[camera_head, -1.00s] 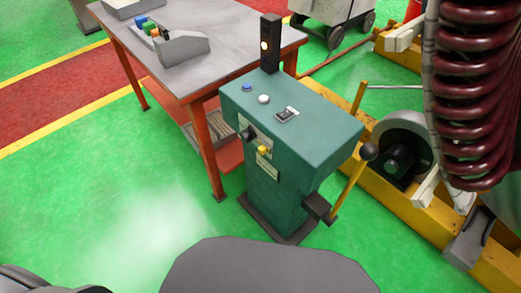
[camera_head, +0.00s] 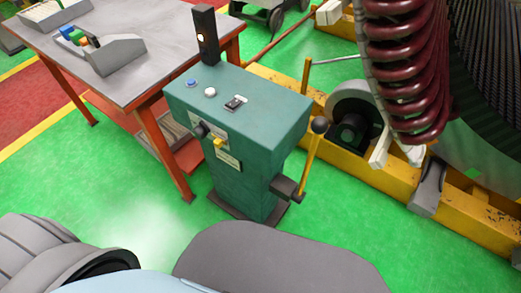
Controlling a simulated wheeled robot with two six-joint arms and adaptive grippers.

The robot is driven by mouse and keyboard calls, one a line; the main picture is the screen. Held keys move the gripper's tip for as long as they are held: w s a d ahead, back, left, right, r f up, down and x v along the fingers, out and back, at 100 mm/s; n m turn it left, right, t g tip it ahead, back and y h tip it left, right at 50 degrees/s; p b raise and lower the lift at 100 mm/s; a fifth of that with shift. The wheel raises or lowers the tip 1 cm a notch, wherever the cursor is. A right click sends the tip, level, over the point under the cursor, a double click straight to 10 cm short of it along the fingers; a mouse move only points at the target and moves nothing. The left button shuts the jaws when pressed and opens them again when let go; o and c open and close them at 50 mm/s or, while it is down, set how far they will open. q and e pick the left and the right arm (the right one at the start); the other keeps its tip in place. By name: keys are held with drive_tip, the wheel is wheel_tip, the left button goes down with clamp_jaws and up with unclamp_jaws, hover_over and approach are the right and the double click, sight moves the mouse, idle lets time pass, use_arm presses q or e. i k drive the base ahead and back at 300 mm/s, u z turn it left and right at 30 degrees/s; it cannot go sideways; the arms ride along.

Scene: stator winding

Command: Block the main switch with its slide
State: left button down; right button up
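A green control pedestal (camera_head: 240,110) stands on the floor in the middle of the view. A black rotary knob (camera_head: 201,130) sits on its front face, with a small yellow part (camera_head: 219,142) just right of and below it. I take these to be the main switch and its slide, but they are too small to tell how the slide sits. The top carries a blue button (camera_head: 191,83), a white button (camera_head: 210,92) and a dark switch with a light plate (camera_head: 236,102). Neither of my grippers is in view; only parts of my own body show along the bottom edge.
A grey-topped table (camera_head: 165,52) with orange legs stands behind left. A yellow frame (camera_head: 385,178) with dark red coils (camera_head: 412,70) is at the right. Green floor (camera_head: 120,195) is clear in front left.

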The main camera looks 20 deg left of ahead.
sight(218, 142)
drive_tip(key=z, duration=0.45)
drive_tip(key=i, duration=0.3)
drive_tip(key=u, duration=1.2)
